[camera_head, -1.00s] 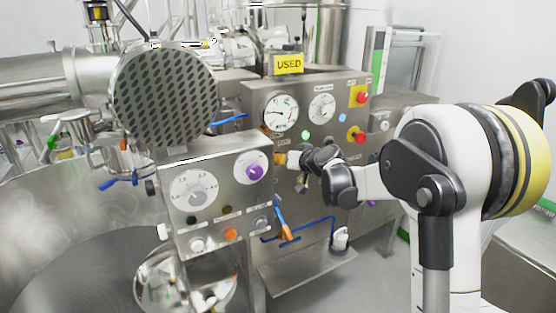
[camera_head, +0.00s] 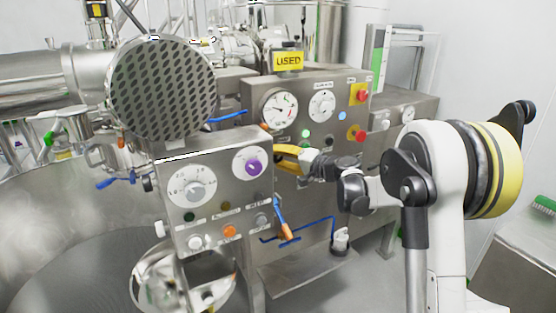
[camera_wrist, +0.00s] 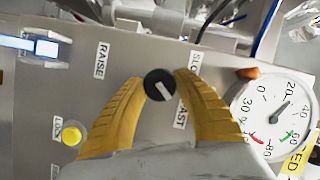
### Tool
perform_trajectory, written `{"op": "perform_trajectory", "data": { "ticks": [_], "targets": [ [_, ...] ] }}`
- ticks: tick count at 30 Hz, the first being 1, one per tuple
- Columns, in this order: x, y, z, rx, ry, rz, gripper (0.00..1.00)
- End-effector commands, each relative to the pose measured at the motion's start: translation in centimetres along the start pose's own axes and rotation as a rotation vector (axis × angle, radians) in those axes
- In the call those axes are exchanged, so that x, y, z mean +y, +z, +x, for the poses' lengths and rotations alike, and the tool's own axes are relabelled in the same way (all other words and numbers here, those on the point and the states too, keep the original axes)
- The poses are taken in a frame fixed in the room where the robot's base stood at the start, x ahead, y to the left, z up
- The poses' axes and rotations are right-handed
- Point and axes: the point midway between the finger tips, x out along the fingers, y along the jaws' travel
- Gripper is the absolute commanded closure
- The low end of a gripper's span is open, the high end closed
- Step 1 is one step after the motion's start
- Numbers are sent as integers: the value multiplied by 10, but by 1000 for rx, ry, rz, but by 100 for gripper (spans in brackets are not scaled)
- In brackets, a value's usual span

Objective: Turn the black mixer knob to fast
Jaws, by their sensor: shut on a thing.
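The black mixer knob (camera_wrist: 160,85) is round with a white pointer mark and sits on the grey panel in the wrist view. SLOW (camera_wrist: 195,66) and FAST (camera_wrist: 181,107) labels stand to its right. Exactly which label the pointer lines up with is hard to tell. My gripper (camera_wrist: 160,83) has its two yellow fingers on either side of the knob, shut on it. In the head view, my gripper (camera_head: 277,154) is at the left part of the rear control panel (camera_head: 330,139), and its fingers and arm hide the knob.
A pressure gauge (camera_wrist: 272,115) is close to the right finger in the wrist view. A yellow LOCK button (camera_wrist: 72,133) is at the left. In the head view, a front control box (camera_head: 215,190) with a purple knob (camera_head: 253,167) stands left of my gripper.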

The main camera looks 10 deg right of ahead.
Motion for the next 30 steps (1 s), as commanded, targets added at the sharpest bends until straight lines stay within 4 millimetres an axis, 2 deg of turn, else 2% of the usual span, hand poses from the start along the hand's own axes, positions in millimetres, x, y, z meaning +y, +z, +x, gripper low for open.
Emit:
{"op": "perform_trajectory", "data": {
  "ticks": [10, 23, 24, 25, 26, 30],
  "targets": [
    [0, 1, 1, -1, -36, 85, 93],
    [0, 1, 1, -2, -39, 92, 93],
    [0, 1, 1, -2, -39, 91, 54],
    [0, 1, 1, -2, -38, 91, 45],
    [0, 1, 1, -2, -38, 91, 39],
    [0, 1, 0, -1, -38, 91, 39]
  ]
}}
